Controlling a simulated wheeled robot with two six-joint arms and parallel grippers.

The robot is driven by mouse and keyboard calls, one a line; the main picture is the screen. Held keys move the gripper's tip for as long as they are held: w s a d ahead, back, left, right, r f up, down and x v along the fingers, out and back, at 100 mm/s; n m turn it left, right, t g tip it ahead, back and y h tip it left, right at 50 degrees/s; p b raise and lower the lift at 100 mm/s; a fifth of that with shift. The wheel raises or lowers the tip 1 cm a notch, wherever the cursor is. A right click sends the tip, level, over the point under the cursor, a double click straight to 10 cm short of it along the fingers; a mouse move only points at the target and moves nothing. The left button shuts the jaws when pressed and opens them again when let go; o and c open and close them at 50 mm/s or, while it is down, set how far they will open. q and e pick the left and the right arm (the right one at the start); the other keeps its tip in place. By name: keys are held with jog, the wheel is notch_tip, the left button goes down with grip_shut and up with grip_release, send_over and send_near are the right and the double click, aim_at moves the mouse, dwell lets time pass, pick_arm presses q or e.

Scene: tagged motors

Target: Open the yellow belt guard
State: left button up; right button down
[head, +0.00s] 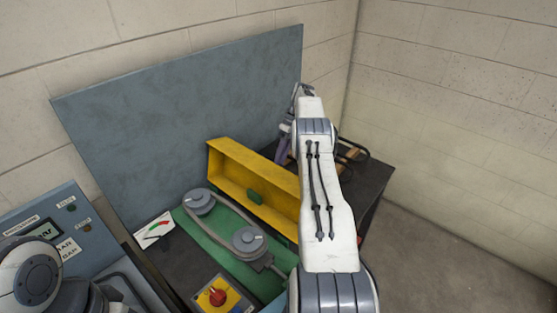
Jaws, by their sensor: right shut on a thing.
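The yellow belt guard (228,167) stands raised on its edge behind the green base plate (205,236), with its hollow side facing me. My right gripper (284,146) is at the guard's upper right edge, shut on the guard as far as I can see. My right arm hides its fingertips partly and the guard's right end. My left gripper is out of view; only part of that arm shows lower left.
A red emergency-stop button (217,296) on a yellow box is at the front. A small gauge card (154,230) stands left of the pulleys. A blue-grey control panel (60,225) is at left. A tall grey board (190,110) stands behind the bench. Floor is free at right.

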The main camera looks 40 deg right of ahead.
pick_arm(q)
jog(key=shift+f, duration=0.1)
pick_arm(e)
jog(key=shift+s+d+f, duration=0.2)
jog(key=shift+d+f, duration=0.3)
jog(key=shift+f, duration=0.1)
jog(key=c, duration=0.9)
grip_release()
jog(key=shift+f, duration=0.1)
jog(key=shift+o, duration=0.2)
jog(key=shift+d+f, duration=0.1)
jog(key=shift+d, duration=0.1)
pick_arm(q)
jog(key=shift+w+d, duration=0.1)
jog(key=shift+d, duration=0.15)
pick_arm(e)
jog(key=shift+w+a+r, duration=0.2)
jog(key=shift+r, duration=0.05)
jog(key=shift+r, duration=0.15)
pick_arm(q)
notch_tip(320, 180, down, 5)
jog(key=b, duration=0.5)
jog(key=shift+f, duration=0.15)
pick_arm(e)
jog(key=s+d+r, duration=0.5)
jog(key=s+r, duration=0.5)
jog(key=shift+s+r, duration=0.25)
jog(key=shift+r, duration=0.15)
